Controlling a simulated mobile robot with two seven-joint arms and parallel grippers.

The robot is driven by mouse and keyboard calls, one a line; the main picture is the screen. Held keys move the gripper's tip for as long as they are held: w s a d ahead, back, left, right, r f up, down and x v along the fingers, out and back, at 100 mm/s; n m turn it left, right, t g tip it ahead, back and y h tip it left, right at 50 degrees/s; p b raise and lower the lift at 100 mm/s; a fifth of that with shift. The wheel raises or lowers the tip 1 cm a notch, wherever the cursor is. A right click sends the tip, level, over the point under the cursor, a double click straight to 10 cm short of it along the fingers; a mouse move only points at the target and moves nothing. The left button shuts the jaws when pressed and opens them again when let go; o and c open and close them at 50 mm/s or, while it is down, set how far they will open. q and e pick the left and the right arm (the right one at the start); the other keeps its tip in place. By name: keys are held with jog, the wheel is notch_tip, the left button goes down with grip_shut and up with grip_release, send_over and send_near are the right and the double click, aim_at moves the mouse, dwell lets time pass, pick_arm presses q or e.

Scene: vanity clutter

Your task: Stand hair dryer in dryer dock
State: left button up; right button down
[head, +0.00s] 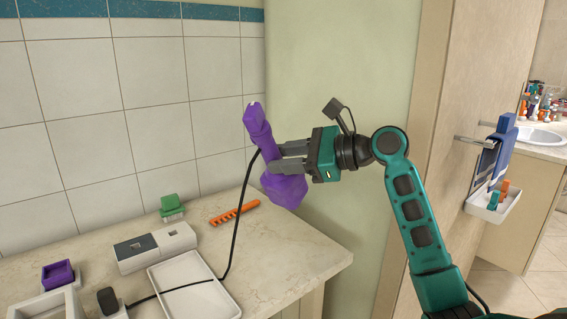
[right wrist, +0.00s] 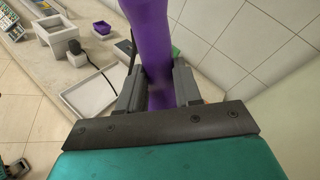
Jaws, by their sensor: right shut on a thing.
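The purple hair dryer (head: 259,128) is held in the air beside the wall, above the counter's right end. My right gripper (head: 283,158) is shut on it, with grey fingers on either side. In the right wrist view the dryer's purple body (right wrist: 152,45) passes between the fingers (right wrist: 160,92). A black cord hangs from the dryer to the counter.
On the counter (head: 290,262) are a white tray (head: 214,308) crossed by the cord, a grey-and-white box (head: 157,247), a green brush (head: 172,205) and an orange comb (head: 235,212). A square white open box (head: 70,303) and a black plug-like piece (head: 107,299) stand front left.

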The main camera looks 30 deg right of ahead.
aim_at(266, 137)
jog(key=s+r+m+g+y, duration=0.1)
jog(key=s+r+y, duration=0.1)
jog(key=s+r+m+g+y, duration=0.1)
jog(key=s+r+y, duration=0.1)
jog(key=r+y, duration=0.1)
jog(key=shift+s+r+p, duration=0.3)
jog(key=shift+s+p, duration=0.05)
jog(key=shift+p, duration=0.05)
dwell(0.8)
